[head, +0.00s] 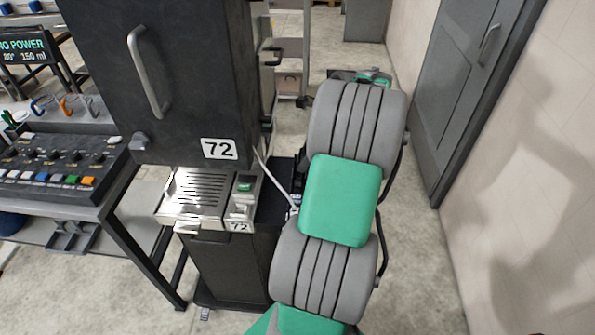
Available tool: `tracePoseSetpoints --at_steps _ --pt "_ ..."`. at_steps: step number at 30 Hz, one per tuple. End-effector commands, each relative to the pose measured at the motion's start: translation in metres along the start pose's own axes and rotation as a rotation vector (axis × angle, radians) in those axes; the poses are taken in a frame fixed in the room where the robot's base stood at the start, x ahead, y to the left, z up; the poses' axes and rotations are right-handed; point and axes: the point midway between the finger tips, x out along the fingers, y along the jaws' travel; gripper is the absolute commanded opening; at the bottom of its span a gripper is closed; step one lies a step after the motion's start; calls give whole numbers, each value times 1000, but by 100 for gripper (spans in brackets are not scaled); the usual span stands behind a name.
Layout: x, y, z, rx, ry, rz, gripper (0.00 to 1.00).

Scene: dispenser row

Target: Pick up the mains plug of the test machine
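The test machine (190,70) is a tall dark cabinet with a grey handle and a white label 72. A pale cable (272,174) runs from its right side down to the right, toward a dark ledge. Small pale and dark parts show at the cable's lower end, close to my arm's edge. I cannot tell whether the mains plug is among them. My grey and green arm covers the area just right of there. My gripper is not visible; the arm hides whatever lies behind it.
A metal drip tray (195,198) sits below the cabinet. A control panel (60,165) with coloured buttons stands on a bench at left. A grey door (472,85) and pale wall bound the right; floor between is clear.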

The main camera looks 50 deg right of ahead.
Motion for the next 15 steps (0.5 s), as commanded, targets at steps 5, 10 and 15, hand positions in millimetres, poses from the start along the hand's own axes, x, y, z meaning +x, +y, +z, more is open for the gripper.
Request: tracePoseSetpoints --at_steps 5,10,15 --pt "29 1 -2 0 0 3 35" --pt "31 0 -3 2 0 0 35" --pt "31 0 -4 3 0 0 26"
